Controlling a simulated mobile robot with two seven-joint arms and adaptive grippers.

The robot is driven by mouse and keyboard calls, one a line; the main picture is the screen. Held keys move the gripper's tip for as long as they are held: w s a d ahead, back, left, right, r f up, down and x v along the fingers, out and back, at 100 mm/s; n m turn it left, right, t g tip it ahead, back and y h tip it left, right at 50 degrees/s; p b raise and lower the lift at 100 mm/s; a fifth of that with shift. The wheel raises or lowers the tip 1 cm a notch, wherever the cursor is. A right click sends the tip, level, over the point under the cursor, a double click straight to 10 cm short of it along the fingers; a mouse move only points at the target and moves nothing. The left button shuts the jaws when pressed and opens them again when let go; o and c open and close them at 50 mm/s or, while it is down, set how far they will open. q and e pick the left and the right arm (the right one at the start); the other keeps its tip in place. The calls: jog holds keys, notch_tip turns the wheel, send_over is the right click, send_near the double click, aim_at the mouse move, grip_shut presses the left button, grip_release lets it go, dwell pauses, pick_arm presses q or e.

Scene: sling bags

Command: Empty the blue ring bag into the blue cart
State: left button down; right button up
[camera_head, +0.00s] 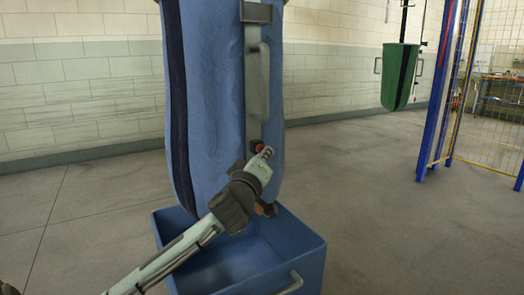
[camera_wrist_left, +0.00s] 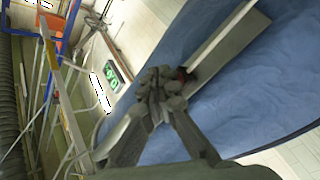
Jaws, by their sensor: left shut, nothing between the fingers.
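The blue bag (camera_head: 215,100) hangs upright, its lower end over the blue cart (camera_head: 305,245). A grey strap and a long handle (camera_head: 264,95) run down its front, with a small red part (camera_head: 257,148) near the lower end. My left gripper (camera_head: 265,154) is in front of the bag's lower part, by the red part; I cannot tell if they touch. In the left wrist view my fingers (camera_wrist_left: 165,88) meet with nothing between them, and the blue bag (camera_wrist_left: 245,105) fills the right side. The visible part of the cart's inside looks empty. My right gripper is not in view.
A green bag (camera_head: 401,78) hangs farther back on the right. A blue post (camera_head: 441,90) and yellow mesh fence stand at the right edge. The cart has a pale handle (camera_head: 291,284) in front. The floor left and right of the cart is clear.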

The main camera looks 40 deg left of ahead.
pick_arm(q)
jog(key=shift+w+a, duration=0.2)
jog(key=shift+a, duration=0.35)
dwell(0.6)
jog(key=shift+d, duration=0.1)
jog(key=shift+s+d, duration=0.4)
jog(key=shift+d, duration=0.4)
jog(key=shift+d, duration=0.1)
jog(key=d, duration=0.1)
jog(key=s+d, duration=0.1)
jog(key=d, duration=0.1)
jog(key=s+d, duration=0.1)
jog(key=shift+d, duration=0.25)
dwell(0.4)
